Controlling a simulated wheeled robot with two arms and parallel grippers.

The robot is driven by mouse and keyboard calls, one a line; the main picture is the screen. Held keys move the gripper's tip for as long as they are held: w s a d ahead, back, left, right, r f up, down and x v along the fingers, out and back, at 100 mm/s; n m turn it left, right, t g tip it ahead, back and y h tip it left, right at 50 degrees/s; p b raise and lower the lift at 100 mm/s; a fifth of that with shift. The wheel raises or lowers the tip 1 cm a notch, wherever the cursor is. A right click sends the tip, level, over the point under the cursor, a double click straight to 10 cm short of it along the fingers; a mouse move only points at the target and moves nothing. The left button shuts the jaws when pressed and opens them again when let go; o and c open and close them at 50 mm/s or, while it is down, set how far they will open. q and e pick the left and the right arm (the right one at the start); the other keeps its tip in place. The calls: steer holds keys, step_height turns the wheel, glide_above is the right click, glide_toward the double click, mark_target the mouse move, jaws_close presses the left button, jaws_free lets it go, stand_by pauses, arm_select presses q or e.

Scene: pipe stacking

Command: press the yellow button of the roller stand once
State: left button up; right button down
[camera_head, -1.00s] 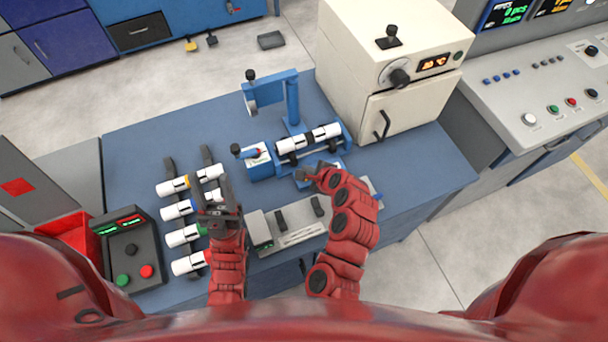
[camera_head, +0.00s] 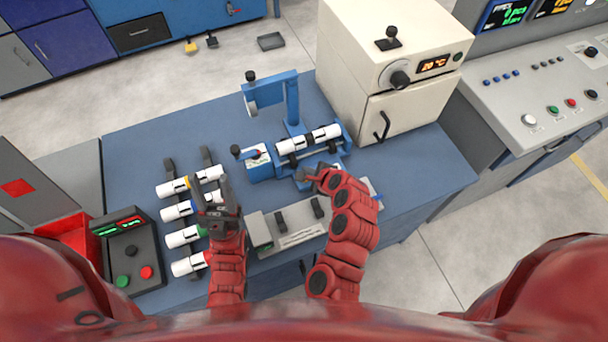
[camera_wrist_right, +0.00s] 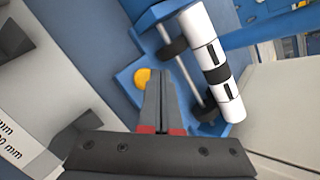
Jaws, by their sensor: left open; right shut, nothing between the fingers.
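The blue roller stand (camera_head: 350,146) is on the blue bench and carries a white pipe (camera_head: 325,133) with a black band at its middle. In the right wrist view the yellow button (camera_wrist_right: 142,78) is a small round knob on the stand's blue base (camera_wrist_right: 125,75). My right gripper (camera_wrist_right: 160,84) is shut and empty, its tips just right of the button in that view; I cannot tell whether they touch it. In the head view my right gripper (camera_head: 308,177) is at the stand's front, and the button is not clearly visible.
A rack with several white pipes (camera_head: 184,237) is at the left, with a dark control box (camera_head: 131,250) beside it. A grey measuring fixture (camera_head: 287,228) is in front of the stand. A cream oven (camera_head: 392,75) stands behind right. The bench's right end (camera_head: 430,165) is clear.

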stand_by(0.8)
steer(key=shift+f, duration=0.45)
steer(key=shift+f+b, duration=0.4)
steer(key=shift+b, duration=0.1)
stand_by(0.4)
steer(key=shift+r, duration=0.15)
steer(key=shift+r+p, duration=0.75)
steer(key=shift+p, duration=0.05)
step_height(320, 180, up, 5)
steer(key=p, duration=0.4)
stand_by(0.9)
